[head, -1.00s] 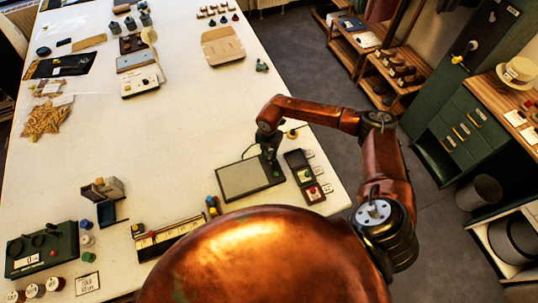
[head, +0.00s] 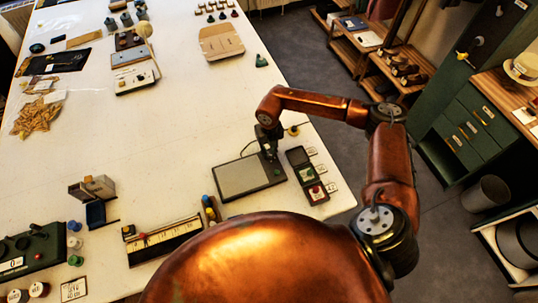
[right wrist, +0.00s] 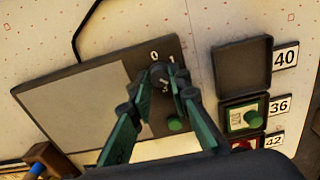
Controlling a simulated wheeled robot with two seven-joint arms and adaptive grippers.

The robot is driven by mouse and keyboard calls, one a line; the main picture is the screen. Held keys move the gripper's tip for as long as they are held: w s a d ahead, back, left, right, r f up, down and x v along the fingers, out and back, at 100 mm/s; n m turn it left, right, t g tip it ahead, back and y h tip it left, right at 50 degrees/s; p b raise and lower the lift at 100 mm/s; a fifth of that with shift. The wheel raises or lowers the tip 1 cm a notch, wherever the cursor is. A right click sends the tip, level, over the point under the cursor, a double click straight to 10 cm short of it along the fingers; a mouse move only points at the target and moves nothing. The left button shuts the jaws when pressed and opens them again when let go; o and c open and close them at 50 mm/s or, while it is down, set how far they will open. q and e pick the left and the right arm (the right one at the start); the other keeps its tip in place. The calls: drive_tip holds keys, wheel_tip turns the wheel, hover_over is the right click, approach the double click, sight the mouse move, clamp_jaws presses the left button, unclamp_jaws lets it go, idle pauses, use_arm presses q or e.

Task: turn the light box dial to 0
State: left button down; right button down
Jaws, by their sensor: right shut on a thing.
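The light box (head: 236,180) is a flat dark box with a grey panel, lying near the right edge of the white table. In the right wrist view its panel (right wrist: 75,110) fills the left side. The dial (right wrist: 159,72) is a small dark knob on its dark strip, with 0 and 1 printed above it and another figure partly hidden below. My right gripper (right wrist: 161,86) is shut on the dial, its green fingers on both sides. Which mark the dial points to is hard to tell. A green button (right wrist: 174,124) sits below the dial. My left gripper is not in view.
A dark case with a green and a red item (head: 307,176) stands right of the light box, beside number cards. The table middle is clear.

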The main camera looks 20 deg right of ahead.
drive_tip(key=n+b, duration=0.3)
drive_tip(key=shift+w+d+f+n, duration=0.1)
drive_tip(key=shift+f+n, duration=0.05)
drive_tip(key=shift+n, duration=0.15)
drive_tip(key=n+b, duration=0.2)
drive_tip(key=n, duration=0.1)
drive_tip(key=shift+n+b, duration=0.3)
drive_tip(key=shift+b, duration=0.1)
drive_tip(key=n+b, duration=0.2)
drive_tip(key=n, duration=0.1)
drive_tip(key=shift+n+b, duration=0.35)
drive_tip(key=shift+n, duration=0.05)
drive_tip(key=n+b, duration=0.2)
drive_tip(key=n, duration=0.1)
drive_tip(key=shift+n, duration=0.3)
drive_tip(key=n+b, duration=0.4)
drive_tip(key=n, duration=0.2)
drive_tip(key=n+b, duration=0.2)
drive_tip(key=n, duration=0.2)
drive_tip(key=shift+b, duration=0.35)
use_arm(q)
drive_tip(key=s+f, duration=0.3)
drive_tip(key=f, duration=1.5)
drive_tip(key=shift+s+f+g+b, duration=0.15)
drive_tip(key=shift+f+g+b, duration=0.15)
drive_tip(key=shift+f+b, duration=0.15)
use_arm(e)
drive_tip(key=shift+n, duration=1.1)
drive_tip(key=shift+r, duration=0.25)
